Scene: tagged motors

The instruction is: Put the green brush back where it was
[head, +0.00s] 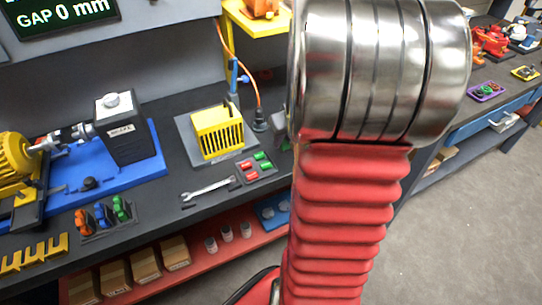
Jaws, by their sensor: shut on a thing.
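My arm, a red ribbed sleeve with a silver joint, fills the middle of the head view. My gripper is not in view, and what it holds cannot be seen. I cannot identify the green brush for certain. A small dark tray (241,174) on the bench holds small red pieces (248,177) and green pieces (263,161). A dark rack (104,230) further left holds an orange, a blue and a green item (121,208), too small to name surely.
A yellow finned housing (218,133) sits on a grey plate, with a wrench (209,188) in front. A yellow motor (14,165) and a black box (124,130) stand on a blue base at left. Another bench (490,105) stands at right; grey floor is clear.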

